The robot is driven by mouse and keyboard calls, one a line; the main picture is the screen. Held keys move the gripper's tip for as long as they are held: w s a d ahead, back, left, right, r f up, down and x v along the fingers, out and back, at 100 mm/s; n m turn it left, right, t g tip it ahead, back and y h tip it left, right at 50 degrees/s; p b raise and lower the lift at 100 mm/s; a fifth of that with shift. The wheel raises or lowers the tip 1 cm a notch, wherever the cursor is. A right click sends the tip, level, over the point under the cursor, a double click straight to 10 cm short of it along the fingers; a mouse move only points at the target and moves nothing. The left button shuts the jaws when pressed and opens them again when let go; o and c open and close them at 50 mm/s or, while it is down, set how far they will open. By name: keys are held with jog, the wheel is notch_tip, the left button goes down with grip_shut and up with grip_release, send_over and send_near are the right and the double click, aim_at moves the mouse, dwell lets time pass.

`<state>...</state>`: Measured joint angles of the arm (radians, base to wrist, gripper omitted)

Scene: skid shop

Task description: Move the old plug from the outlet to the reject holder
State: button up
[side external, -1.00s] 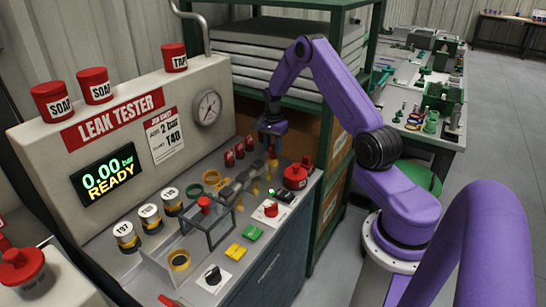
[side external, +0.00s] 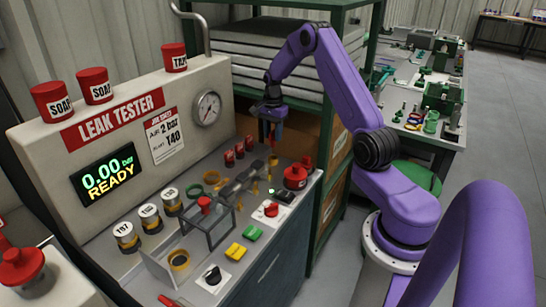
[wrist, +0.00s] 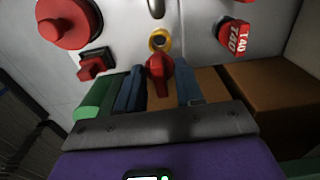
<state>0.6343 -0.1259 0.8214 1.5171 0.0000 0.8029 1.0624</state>
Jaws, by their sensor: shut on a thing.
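My gripper (side external: 271,125) is raised above the bench of the leak tester, pointing down. In the wrist view its two dark fingers (wrist: 160,90) are shut on a red plug (wrist: 159,76), which sits between their tips. The plug hangs clear of the bench in the side view, where it is small and partly hidden by the fingers. A brass ring-shaped outlet (wrist: 160,40) shows just beyond the plug in the wrist view, apart from it. I cannot tell for sure which fixture is the reject holder.
Several red plugs (side external: 239,150) stand at the back of the bench; one marked T40 (wrist: 233,38) shows in the wrist view. A clear guard box (side external: 207,232) and labelled jars (side external: 149,215) are nearer the front. Green shelving stands behind.

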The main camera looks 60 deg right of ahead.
jog(key=shift+a, duration=0.1)
jog(key=w+a+r, duration=0.2)
jog(key=w+a, duration=0.3)
jog(key=a, duration=0.6)
jog(key=w+a+r, duration=0.3)
jog(key=w+a, duration=0.2)
jog(key=a, duration=0.6)
jog(key=shift+a+f, duration=0.15)
jog(key=shift+f, duration=2.3)
jog(key=shift+f, duration=2.1)
jog(key=o, duration=0.9)
jog(key=shift+o, duration=0.2)
jog(key=o, duration=0.5)
